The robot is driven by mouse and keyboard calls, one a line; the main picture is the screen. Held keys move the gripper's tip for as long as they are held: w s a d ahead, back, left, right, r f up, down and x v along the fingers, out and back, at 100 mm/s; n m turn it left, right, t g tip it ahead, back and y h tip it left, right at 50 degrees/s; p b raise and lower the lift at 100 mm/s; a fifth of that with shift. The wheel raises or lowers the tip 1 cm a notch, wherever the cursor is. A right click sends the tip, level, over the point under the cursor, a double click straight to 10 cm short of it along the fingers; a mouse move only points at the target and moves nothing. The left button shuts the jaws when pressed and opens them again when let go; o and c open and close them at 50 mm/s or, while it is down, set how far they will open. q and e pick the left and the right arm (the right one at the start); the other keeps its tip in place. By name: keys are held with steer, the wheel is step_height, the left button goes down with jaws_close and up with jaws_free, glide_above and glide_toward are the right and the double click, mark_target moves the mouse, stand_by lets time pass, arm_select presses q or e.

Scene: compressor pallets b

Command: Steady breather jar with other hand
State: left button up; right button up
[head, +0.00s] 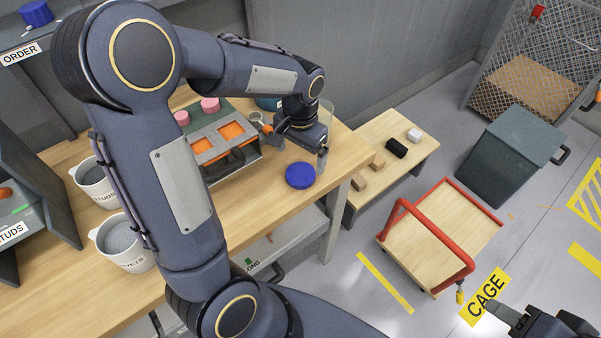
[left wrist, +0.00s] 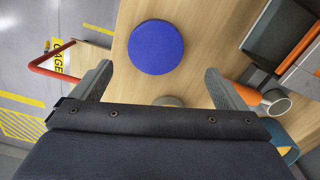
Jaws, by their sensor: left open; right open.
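My left gripper (head: 295,144) is open above the right end of the workbench, its two fingers apart. A clear, pale cylinder (head: 327,112), which looks like the jar, shows just behind it and is mostly hidden by the gripper. A blue round lid (head: 299,175) lies flat on the bench in front of the gripper. In the left wrist view the lid (left wrist: 156,47) is beyond the open fingers (left wrist: 157,85), and a grey round thing (left wrist: 168,101) shows partly between them. My right gripper (head: 545,320) is at the lower right, over the floor, away from the bench, partly cut off.
A grey fixture with orange panels (head: 231,132) stands left of the gripper. An orange-handled tool with a round end (left wrist: 275,101) lies close to one finger. Two white tubs (head: 124,243) are at the left. A low bench (head: 398,170) and a red-handled cart (head: 440,235) stand right.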

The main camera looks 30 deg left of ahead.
mark_target(301, 173)
arm_select(q)
steer(key=f, duration=0.3)
steer(key=shift+s+d+f, duration=0.3)
steer(key=shift+s+f, duration=0.1)
steer(key=shift+f, duration=0.6)
steer(key=c, duration=1)
